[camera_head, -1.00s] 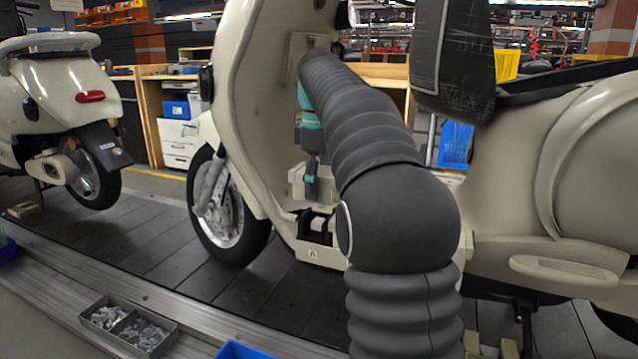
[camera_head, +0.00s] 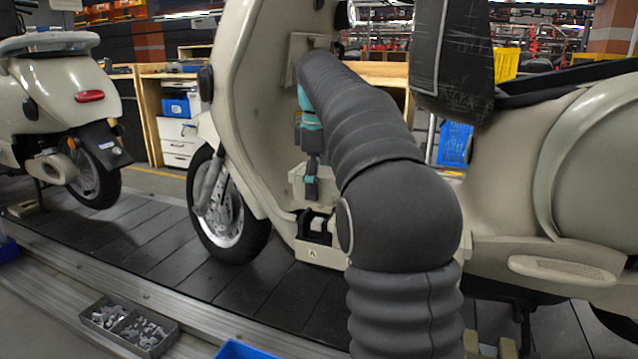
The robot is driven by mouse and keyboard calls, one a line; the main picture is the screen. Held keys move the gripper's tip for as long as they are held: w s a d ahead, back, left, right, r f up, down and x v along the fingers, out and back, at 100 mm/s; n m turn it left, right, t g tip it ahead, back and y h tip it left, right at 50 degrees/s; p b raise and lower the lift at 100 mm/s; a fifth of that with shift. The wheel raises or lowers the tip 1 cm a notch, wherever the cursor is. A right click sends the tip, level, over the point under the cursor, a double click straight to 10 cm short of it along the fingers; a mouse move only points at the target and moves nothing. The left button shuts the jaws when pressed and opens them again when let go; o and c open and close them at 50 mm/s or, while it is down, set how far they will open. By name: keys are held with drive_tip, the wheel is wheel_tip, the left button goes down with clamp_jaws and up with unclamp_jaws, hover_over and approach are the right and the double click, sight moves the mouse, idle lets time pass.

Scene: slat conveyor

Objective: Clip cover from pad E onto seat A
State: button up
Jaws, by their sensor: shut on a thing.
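Seat A (camera_head: 316,254) is a pale block marked "A" at the front of the scooter's footboard, with a black holder (camera_head: 303,222) and a light piece inside it. My gripper (camera_head: 311,190) points down just above the seat, dark-fingered below a turquoise wrist band. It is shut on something. A pale piece (camera_head: 297,182) beside the fingertips looks like the cover, but it blends with the scooter's cream body and its edges are unclear. A gap shows between the fingertips and the black holder. My thick grey arm hides the area to the right. Pad E cannot be made out.
The cream scooter's leg shield (camera_head: 245,110) rises left of my gripper, and its black saddle (camera_head: 455,60) hangs at upper right. A second scooter (camera_head: 65,105) stands at left on the slat conveyor (camera_head: 150,235). A grey parts tray (camera_head: 128,326) and a blue bin (camera_head: 243,350) lie in front.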

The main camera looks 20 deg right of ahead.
sight(319, 220)
drive_tip(key=shift+f, duration=0.2)
drive_tip(key=shift+f+b, duration=2.2)
drive_tip(key=shift+f, duration=1.35)
drive_tip(key=shift+f, duration=0.1)
drive_tip(key=shift+f+p, duration=0.5)
drive_tip(key=shift+f, duration=0.1)
idle(0.5)
drive_tip(key=o, duration=1.2)
drive_tip(key=shift+o, duration=0.2)
drive_tip(key=shift+r, duration=0.15)
wheel_tip(319, 220, up, 11)
drive_tip(key=shift+f, duration=0.1)
drive_tip(key=shift+r, duration=0.45)
